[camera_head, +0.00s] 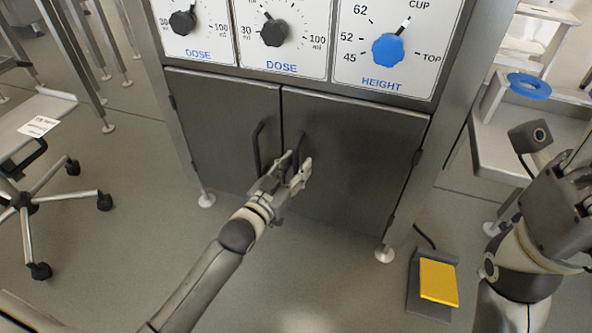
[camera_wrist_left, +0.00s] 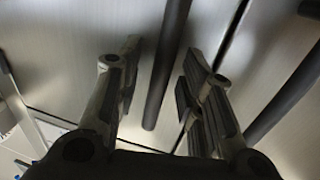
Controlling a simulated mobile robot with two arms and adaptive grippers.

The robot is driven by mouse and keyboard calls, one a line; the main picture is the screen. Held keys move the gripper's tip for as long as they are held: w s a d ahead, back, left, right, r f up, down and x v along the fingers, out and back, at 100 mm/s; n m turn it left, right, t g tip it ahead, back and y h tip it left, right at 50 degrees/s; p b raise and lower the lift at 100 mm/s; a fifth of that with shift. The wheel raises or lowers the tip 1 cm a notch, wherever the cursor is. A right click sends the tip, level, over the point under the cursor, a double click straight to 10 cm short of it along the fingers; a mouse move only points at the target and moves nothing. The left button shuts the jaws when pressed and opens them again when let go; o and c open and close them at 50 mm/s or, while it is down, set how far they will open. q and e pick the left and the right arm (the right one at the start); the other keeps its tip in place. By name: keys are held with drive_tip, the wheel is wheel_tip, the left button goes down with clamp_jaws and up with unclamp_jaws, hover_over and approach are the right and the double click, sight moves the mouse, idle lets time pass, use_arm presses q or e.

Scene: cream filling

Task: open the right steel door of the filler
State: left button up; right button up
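The right steel door (camera_head: 350,160) of the filler is shut, flush beside the left door (camera_head: 225,125). Its dark bar handle (camera_head: 299,146) stands near the middle seam. My left gripper (camera_head: 294,172) is at this handle, its fingers open on either side. In the left wrist view the right door's handle (camera_wrist_left: 167,70) runs between the open fingers (camera_wrist_left: 155,85), with gaps on both sides. The left door's handle (camera_head: 257,148) lies outside the fingers. My right gripper (camera_head: 562,200) is at the right edge, away from the door; its fingers cannot be made out.
The dial panel (camera_head: 335,78) with a blue knob (camera_head: 387,49) is above the doors. A yellow pedal (camera_head: 438,281) lies on the floor at the right, near the cabinet foot (camera_head: 384,254). A wheeled chair (camera_head: 30,200) stands left. Floor in front is mostly clear.

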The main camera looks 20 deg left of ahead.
use_arm(q)
drive_tip(key=shift+w+d, duration=0.1)
drive_tip(key=shift+w, duration=0.2)
drive_tip(key=shift+c, duration=0.3)
clamp_jaws()
drive_tip(key=shift+s, duration=0.15)
